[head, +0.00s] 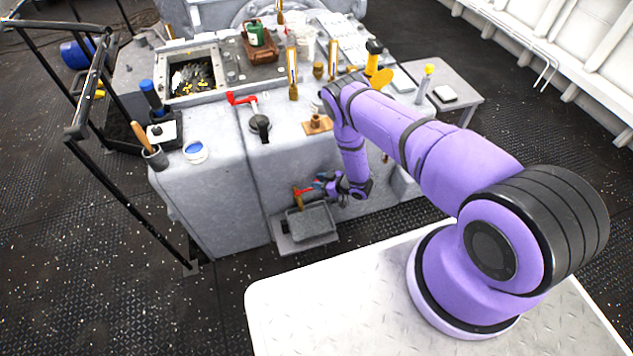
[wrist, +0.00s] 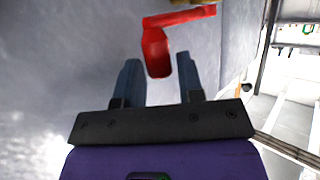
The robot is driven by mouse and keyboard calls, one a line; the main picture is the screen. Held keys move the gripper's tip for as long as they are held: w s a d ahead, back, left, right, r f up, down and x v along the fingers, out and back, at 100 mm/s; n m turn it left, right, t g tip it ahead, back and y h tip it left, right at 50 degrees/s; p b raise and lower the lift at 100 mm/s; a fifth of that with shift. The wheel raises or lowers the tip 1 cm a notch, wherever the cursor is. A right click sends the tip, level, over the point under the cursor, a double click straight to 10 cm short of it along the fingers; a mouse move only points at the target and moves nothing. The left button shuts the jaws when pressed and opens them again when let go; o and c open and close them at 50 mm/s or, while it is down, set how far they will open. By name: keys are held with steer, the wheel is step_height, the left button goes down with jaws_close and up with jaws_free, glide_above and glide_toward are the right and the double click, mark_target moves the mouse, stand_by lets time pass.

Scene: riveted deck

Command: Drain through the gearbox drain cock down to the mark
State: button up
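The drain cock (head: 298,196) is a brass fitting low on the front face of the grey gearbox housing (head: 215,195). Its red lever (wrist: 158,52) shows in the wrist view, its broad end between my fingertips with a gap on each side. My gripper (head: 322,182) is open at the cock; in the wrist view (wrist: 158,65) its two blue-grey fingers stand apart. Brass-framed sight gauges (head: 292,70) stand on the housing top. I cannot make out a mark or any flowing liquid.
A second red lever (head: 241,99) is on the housing top, with a blue-topped tin (head: 195,151) and an open hatch (head: 192,76) to the left. A black railing (head: 88,88) stands at the left. A small side table (head: 455,80) is at the right.

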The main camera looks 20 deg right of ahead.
steer(key=shift+w+a+f, duration=0.25)
steer(key=shift+w+a, duration=0.15)
steer(key=shift+w, duration=0.05)
jaws_close()
steer(key=shift+s, duration=0.1)
steer(key=shift+s+a+m+t+h, duration=0.2)
steer(key=shift+s+m+t+h, duration=0.45)
steer(key=shift+m+h, duration=0.4)
steer(key=shift+s+a+m+t+h, duration=0.2)
steer(key=shift+s+m+t+h, duration=0.45)
steer(key=shift+m+h, duration=0.45)
steer(key=shift+s+a+m+t+h, duration=0.2)
steer(key=shift+s+m+t+h, duration=0.3)
steer(key=shift+s+m+h, duration=0.4)
steer(key=shift+w, duration=0.15)
